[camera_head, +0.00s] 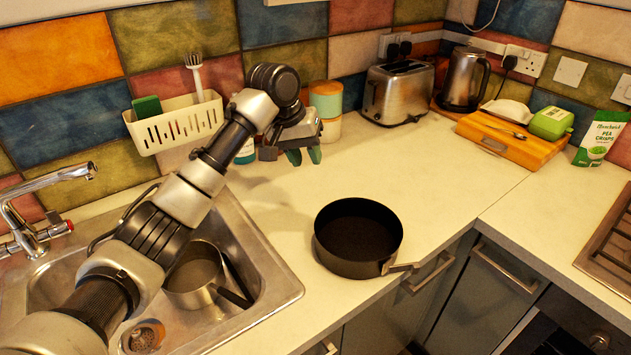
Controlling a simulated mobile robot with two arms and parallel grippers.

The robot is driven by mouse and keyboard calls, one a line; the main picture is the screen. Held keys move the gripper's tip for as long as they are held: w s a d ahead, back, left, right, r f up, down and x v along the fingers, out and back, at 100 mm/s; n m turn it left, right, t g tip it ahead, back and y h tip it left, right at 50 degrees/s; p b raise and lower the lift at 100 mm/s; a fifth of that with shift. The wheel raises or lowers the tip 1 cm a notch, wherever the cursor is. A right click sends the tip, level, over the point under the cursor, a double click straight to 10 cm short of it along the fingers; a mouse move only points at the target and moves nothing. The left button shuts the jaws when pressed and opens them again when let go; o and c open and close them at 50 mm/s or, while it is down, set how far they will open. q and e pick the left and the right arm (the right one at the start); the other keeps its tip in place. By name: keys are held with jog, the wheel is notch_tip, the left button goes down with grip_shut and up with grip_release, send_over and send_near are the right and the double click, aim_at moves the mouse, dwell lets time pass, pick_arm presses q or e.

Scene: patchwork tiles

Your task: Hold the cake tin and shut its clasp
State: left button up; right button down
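The cake tin (345,264) is round and dark and stands upright on the pale worktop, near its front edge and right of the sink. Its clasp (399,267) is at the front right of the wall, with the lever sticking out to the right, away from the wall. My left gripper (304,156) is well behind and left of the tin, near the tiled wall, pointing down. Its two greenish fingertips are apart, with nothing seen between them. It does not touch the tin. My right gripper is not in view.
The sink (262,257) holds a saucepan (193,278) under my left arm. A toaster (397,92), a kettle (464,79) and a wooden board (512,139) with items stand at the back. Canisters (326,99) stand behind my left gripper. The worktop around the tin is clear.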

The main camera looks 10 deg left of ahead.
aim_at(317, 219)
pick_arm(q)
jog(key=s+d+f+y, duration=0.1)
jog(key=f, duration=0.4)
jog(key=s+d+f+g+y, duration=0.1)
jog(key=f, duration=0.4)
jog(key=s+d+f+g, duration=0.1)
jog(key=s+f, duration=0.1)
jog(key=f, duration=0.3)
jog(key=shift+f+y, duration=0.35)
jog(key=shift+y, duration=0.05)
grip_shut()
